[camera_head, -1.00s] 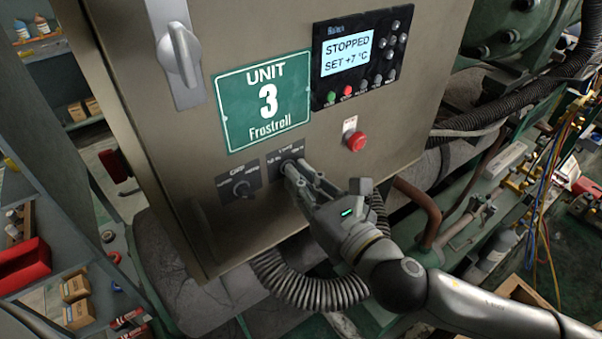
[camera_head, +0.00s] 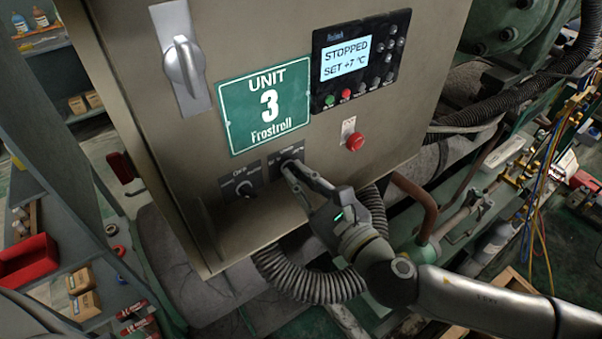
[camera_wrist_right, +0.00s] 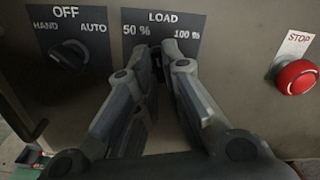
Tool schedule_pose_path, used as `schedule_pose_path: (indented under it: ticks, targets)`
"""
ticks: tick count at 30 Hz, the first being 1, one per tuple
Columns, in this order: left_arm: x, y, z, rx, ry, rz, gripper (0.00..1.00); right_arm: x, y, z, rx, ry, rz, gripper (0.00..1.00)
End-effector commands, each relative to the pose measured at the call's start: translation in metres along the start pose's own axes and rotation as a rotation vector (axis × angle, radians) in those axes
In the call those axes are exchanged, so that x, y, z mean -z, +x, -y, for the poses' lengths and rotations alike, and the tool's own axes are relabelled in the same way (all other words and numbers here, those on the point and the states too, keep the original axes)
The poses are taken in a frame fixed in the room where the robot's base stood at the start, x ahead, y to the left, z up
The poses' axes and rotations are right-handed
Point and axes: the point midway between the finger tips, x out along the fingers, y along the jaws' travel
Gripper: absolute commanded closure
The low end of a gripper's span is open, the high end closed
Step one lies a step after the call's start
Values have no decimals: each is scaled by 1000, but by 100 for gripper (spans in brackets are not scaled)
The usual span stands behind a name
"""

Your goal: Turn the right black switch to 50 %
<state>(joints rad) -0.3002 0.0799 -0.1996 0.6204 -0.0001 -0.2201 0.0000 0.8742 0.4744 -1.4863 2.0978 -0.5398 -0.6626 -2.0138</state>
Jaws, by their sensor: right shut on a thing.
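The right black switch sits on the dark LOAD plate (camera_wrist_right: 163,22), marked 50 % and 100 %, low on the cabinet front. My right gripper (camera_head: 289,167) is at this switch, and its fingers are shut on the knob. In the wrist view the right gripper's fingers (camera_wrist_right: 163,60) close around the knob and hide most of it, so its pointing direction cannot be told. The left black switch (camera_head: 244,188) stands on the OFF/HAND/AUTO plate; it also shows in the wrist view (camera_wrist_right: 69,56). My left gripper is not in view.
A red STOP button (camera_head: 355,141) is right of the LOAD plate, close to my right gripper. Above are the green UNIT 3 sign (camera_head: 265,103) and the display (camera_head: 347,60) reading STOPPED, SET +7 °C. A grey lever handle (camera_head: 184,62) protrudes at upper left. A ribbed hose (camera_head: 315,285) runs below my gripper.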

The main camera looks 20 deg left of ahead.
Motion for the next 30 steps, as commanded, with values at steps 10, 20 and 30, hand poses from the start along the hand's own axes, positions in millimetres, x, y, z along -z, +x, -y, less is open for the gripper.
schedule_pose_path:
  ticks: [10, 20, 30]
  targets:
    - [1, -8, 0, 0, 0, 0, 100, 0, 0, 1, 2, -101, -1, 100]
    - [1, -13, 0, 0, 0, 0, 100, -1, 0, 1, 1, -136, -1, 100]
    - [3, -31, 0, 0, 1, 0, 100, -2, 0, 2, 1, -323, -2, 100]
